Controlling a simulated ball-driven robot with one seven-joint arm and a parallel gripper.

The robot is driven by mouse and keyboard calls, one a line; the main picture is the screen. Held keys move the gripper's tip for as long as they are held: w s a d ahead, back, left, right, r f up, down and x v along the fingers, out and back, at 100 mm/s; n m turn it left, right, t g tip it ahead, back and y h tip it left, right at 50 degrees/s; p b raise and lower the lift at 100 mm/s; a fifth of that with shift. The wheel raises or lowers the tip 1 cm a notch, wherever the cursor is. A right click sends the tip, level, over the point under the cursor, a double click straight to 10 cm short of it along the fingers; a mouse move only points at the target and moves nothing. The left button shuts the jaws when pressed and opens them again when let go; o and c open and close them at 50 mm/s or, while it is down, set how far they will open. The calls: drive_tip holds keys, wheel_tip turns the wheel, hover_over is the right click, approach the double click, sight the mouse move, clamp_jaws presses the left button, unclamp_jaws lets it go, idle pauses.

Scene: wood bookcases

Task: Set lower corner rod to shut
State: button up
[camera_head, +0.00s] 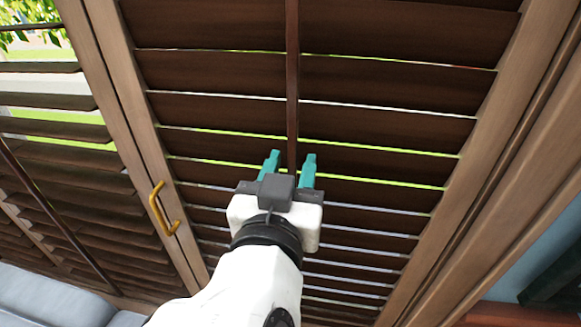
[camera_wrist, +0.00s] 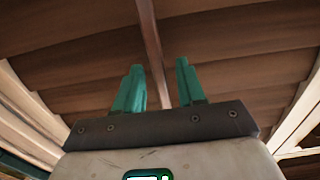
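A dark brown vertical tilt rod (camera_head: 292,70) runs down the middle of a brown slatted shutter panel (camera_head: 400,80). My gripper (camera_head: 291,157) is in front of this panel with its two teal fingers apart. The rod lies between the fingers in the picture; its lower part is hidden behind my gripper. In the wrist view the rod (camera_wrist: 150,40) also runs down between the fingers of my gripper (camera_wrist: 159,66). I cannot tell whether either finger touches it. The slats are tilted nearly flat to the panel, with thin bright gaps between them.
A second shutter panel (camera_head: 70,160) at the left has wider gaps and its own slanting rod (camera_head: 50,215). A yellow handle (camera_head: 160,208) sits on the frame between the panels. A grey cushioned seat (camera_head: 50,298) is at the lower left. A wooden frame (camera_head: 490,150) borders the right.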

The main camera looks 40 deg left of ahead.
drive_tip(key=b+v, duration=0.2)
drive_tip(key=v, duration=0.9)
drive_tip(key=shift+a, duration=0.15)
drive_tip(key=w+d+f+m+g+h, duration=0.2)
drive_tip(key=w+d+f+g+h, duration=0.3)
drive_tip(key=d+f, duration=0.7)
drive_tip(key=w+d+f+m+h, duration=0.1)
drive_tip(key=w+d+f+h, duration=0.4)
drive_tip(key=d+f, duration=0.7)
drive_tip(key=s+d+f+m+g, duration=0.2)
drive_tip(key=s+d+f+g, duration=0.2)
drive_tip(key=d+f, duration=0.75)
drive_tip(key=s+d+f+m+g, duration=0.1)
drive_tip(key=s+d+f+g, duration=0.1)
drive_tip(key=s+d, duration=0.3)
drive_tip(key=s+d+f+m+g, duration=0.1)
drive_tip(key=s+d+f+g, duration=0.2)
drive_tip(key=s, duration=0.6)
wheel_tip(320, 180, down, 2)
drive_tip(key=shift+s+d, duration=0.25)
drive_tip(key=shift+d, duration=0.8)
